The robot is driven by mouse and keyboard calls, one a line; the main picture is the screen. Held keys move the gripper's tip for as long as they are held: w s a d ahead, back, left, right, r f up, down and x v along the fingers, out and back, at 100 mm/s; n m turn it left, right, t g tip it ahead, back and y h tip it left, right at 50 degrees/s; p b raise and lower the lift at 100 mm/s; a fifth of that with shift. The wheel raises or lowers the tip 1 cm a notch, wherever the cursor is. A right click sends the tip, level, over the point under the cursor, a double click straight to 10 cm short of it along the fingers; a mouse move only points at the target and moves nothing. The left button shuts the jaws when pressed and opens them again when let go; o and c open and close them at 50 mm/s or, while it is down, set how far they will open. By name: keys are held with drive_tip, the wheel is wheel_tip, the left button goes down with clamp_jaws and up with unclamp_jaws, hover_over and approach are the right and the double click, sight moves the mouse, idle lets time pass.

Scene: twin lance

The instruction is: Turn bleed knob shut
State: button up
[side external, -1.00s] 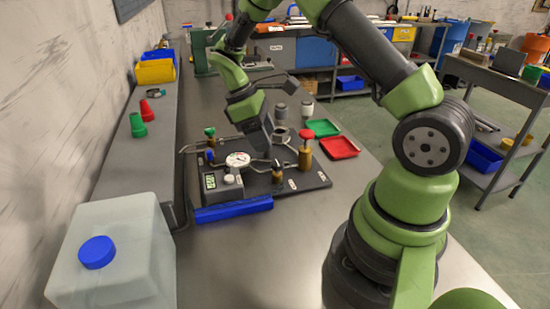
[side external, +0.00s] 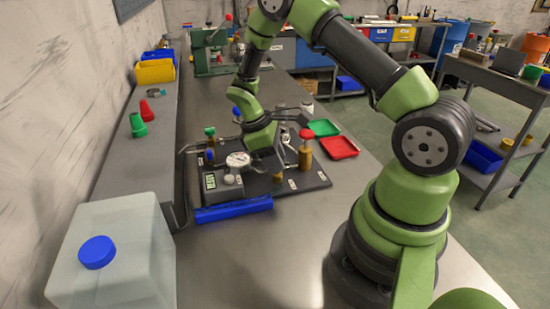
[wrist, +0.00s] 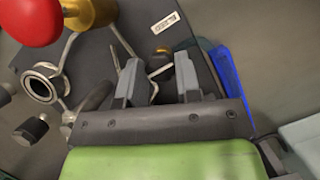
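The bleed label (wrist: 165,22) shows on the dark panel in the wrist view. Beside it is a small dark knob with a brass edge (wrist: 162,50), which I take to be the bleed knob. It lies beyond the gap between my gripper's fingertips (wrist: 158,68), which are apart with nothing between them. In the side view my gripper (side external: 278,158) is low over the panel (side external: 312,180), hiding most of the knob; a brass part (side external: 278,178) shows below it. I cannot tell the knob's turn position.
A brass valve with a red knob (side external: 306,134) stands close beside my gripper. A dial gauge (side external: 238,160), metal tubes and a digital meter (side external: 222,184) crowd the panel. A blue strip (side external: 233,208) lies along its front. Green (side external: 323,128) and red (side external: 339,148) trays sit at right.

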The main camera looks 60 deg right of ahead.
drive_tip(key=shift+m, duration=0.3)
drive_tip(key=m, duration=0.2)
drive_tip(key=m+y, duration=0.1)
drive_tip(key=shift+d+m+y, duration=0.15)
drive_tip(key=shift+m+y, duration=0.15)
drive_tip(key=shift+m, duration=0.1)
drive_tip(key=m, duration=0.2)
drive_tip(key=m+y, duration=0.1)
drive_tip(key=m, duration=0.1)
drive_tip(key=shift+d+y, duration=0.1)
drive_tip(key=shift+y, duration=0.2)
drive_tip(key=m+y, duration=0.1)
drive_tip(key=m, duration=0.3)
drive_tip(key=shift+t, duration=0.3)
drive_tip(key=shift+s+d+m+t+y, duration=0.1)
drive_tip(key=shift+m+t+y, duration=0.5)
drive_tip(key=shift+m, duration=1.4)
drive_tip(key=o, duration=0.9)
drive_tip(key=shift+r, duration=0.1)
